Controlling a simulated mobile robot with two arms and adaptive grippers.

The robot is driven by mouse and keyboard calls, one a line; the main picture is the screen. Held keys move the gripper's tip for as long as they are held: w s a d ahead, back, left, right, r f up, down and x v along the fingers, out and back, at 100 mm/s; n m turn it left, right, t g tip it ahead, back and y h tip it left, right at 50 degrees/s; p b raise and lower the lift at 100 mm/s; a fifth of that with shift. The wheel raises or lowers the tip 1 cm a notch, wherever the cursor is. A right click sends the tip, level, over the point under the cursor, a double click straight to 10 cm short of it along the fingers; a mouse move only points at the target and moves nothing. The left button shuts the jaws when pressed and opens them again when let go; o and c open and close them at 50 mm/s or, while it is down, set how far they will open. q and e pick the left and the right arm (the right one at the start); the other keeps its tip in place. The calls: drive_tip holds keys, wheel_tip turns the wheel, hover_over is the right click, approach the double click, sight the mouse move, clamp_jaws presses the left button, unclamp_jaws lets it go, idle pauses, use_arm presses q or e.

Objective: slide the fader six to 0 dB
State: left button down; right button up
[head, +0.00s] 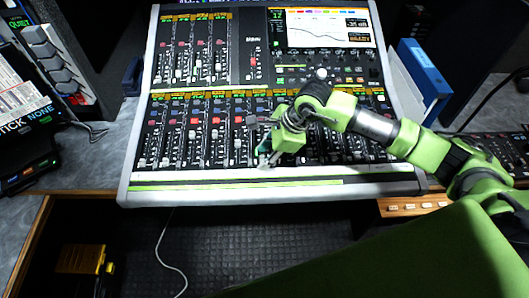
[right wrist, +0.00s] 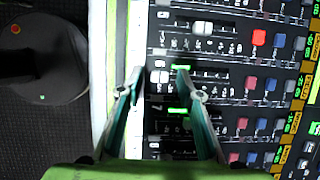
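The mixing console (head: 158,180) has a lower row of fader strips, each with a light cap in a dark slot. My right gripper (head: 265,161) is over the lower middle of this row, near the sixth strip from the left, and hides part of it. In the right wrist view its two fingers (right wrist: 158,84) stand apart, with a pale fader cap (right wrist: 159,76) showing between the tips. My left gripper is not in view.
The console's screen (head: 318,28) and knobs are at the upper right. A blue binder (head: 424,66) stands right of the console. A black device (head: 28,158) is at the left. The console's pale front edge (head: 250,190) runs close below my right gripper.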

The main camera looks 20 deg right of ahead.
sight(258, 140)
drive_tip(key=shift+f, duration=0.15)
clamp_jaws()
drive_tip(key=w+b, duration=0.1)
drive_tip(key=w, duration=0.1)
drive_tip(key=w+d+b, duration=0.1)
drive_tip(key=w+b, duration=0.2)
drive_tip(key=w, duration=0.1)
drive_tip(key=shift+w+d+r+b, duration=0.2)
drive_tip(key=shift+d+r+b, duration=0.1)
drive_tip(key=shift+d+b, duration=0.1)
drive_tip(key=shift+w+r, duration=0.15)
drive_tip(key=shift+w, duration=0.05)
drive_tip(key=shift+r, duration=0.1)
unclamp_jaws()
